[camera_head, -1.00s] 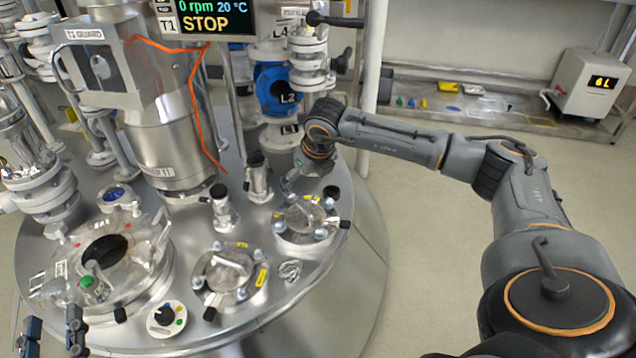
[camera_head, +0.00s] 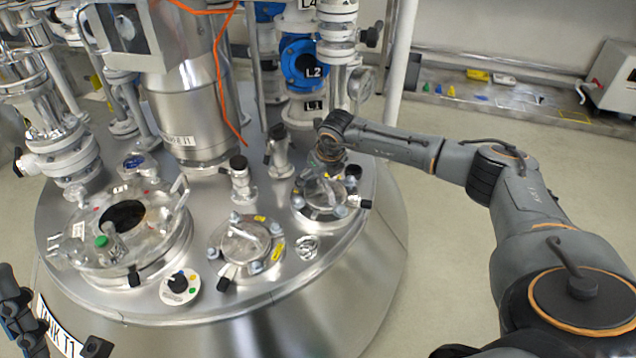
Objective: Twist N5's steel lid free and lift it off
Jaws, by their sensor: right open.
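Two round steel lids with clamps sit on the reactor top, one at front centre (camera_head: 247,243) and one at right (camera_head: 325,197). I cannot read a tag saying N5 on either. My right gripper (camera_head: 316,176) is over the back part of the right lid, pointing down. It is open; its fingers are small and partly hidden by my wrist, and I cannot tell if they touch the lid. The right lid lies seated on its flange. Part of my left gripper (camera_head: 50,328) shows at the lower left corner, away from both lids.
A larger glass-topped manway (camera_head: 123,217) with a green knob lies left. Short capped valves (camera_head: 241,180) stand behind the lids, and blue valve L2 (camera_head: 304,63) rises behind my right wrist. A black dial (camera_head: 180,287) sits at the front edge. The floor at right is clear.

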